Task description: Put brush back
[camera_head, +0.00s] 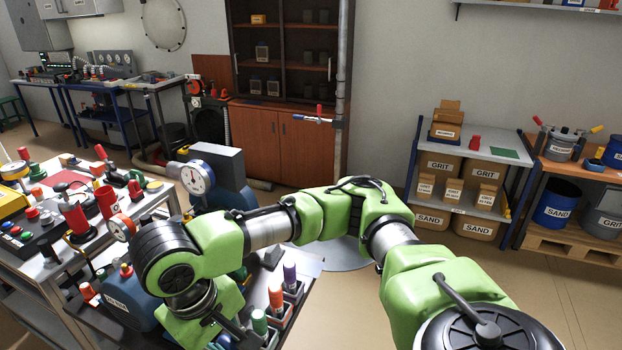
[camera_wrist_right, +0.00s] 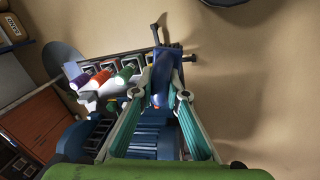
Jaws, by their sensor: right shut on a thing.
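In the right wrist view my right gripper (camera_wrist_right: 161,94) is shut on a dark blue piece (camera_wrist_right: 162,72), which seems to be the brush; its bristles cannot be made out. The fingers stand on either side of it, close to a row of grey compartments (camera_wrist_right: 90,106). Purple (camera_wrist_right: 77,76), red (camera_wrist_right: 101,77) and green (camera_wrist_right: 127,72) handles stand in these compartments. In the head view the orange (camera_head: 276,296), purple (camera_head: 290,274) and green (camera_head: 259,321) handles show at the bottom, but my right arm hides the gripper and brush. My left gripper is not in view.
A blue machine with a dial gauge (camera_head: 197,178) stands behind my right arm. A crowded workbench (camera_head: 130,206) with red tools and bottles is at left. A dark rod with a knob (camera_wrist_right: 157,34) rises beyond the compartments.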

